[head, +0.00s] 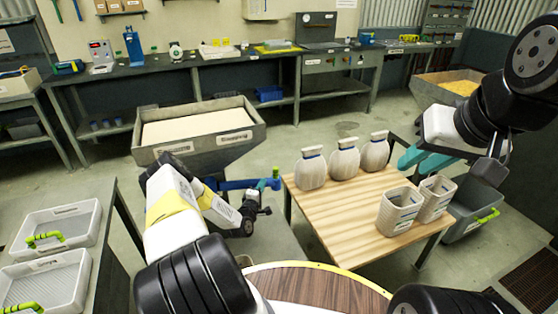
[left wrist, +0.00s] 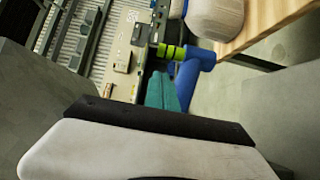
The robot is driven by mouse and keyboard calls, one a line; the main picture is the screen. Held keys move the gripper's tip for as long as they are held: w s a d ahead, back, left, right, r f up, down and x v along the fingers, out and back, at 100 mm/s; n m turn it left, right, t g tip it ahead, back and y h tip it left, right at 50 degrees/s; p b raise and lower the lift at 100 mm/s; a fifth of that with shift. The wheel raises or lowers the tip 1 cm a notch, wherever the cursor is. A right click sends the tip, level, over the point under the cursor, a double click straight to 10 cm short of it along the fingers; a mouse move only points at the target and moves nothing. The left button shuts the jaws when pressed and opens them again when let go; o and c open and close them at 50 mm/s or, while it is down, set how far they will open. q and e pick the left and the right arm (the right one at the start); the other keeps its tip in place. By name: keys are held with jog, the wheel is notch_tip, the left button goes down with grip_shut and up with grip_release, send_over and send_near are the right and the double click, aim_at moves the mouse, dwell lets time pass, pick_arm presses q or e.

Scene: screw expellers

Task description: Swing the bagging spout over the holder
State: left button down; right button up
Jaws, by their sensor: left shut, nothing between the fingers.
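The bagging spout is a blue pipe (head: 245,184) below the front of the large grey hopper (head: 200,130), with a bright green fitting (head: 275,173) at its right end. In the left wrist view the blue pipe (left wrist: 192,75) and its green bands (left wrist: 170,51) lie just beyond my left gripper's teal fingers (left wrist: 162,91). These fingers are together and empty, close to the pipe; contact cannot be told. In the head view the left wrist mostly hides them. My right gripper's teal fingers (head: 424,160) are beyond the table's right edge; their gap is unclear. I cannot pick out the holder for certain.
A wooden table (head: 345,205) right of the spout bears three filled pale bags (head: 343,160) and two woven containers (head: 398,211). A grey bin (head: 465,212) stands right of it. White trays (head: 58,232) lie on the left bench. A round brown top (head: 320,283) is close in front.

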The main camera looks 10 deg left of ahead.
pick_arm(q)
jog(key=shift+f, duration=0.1)
dwell(0.3)
jog(key=w, duration=1)
jog(key=shift+d, duration=0.2)
jog(key=shift+s+d, duration=0.1)
jog(key=shift+s, duration=0.05)
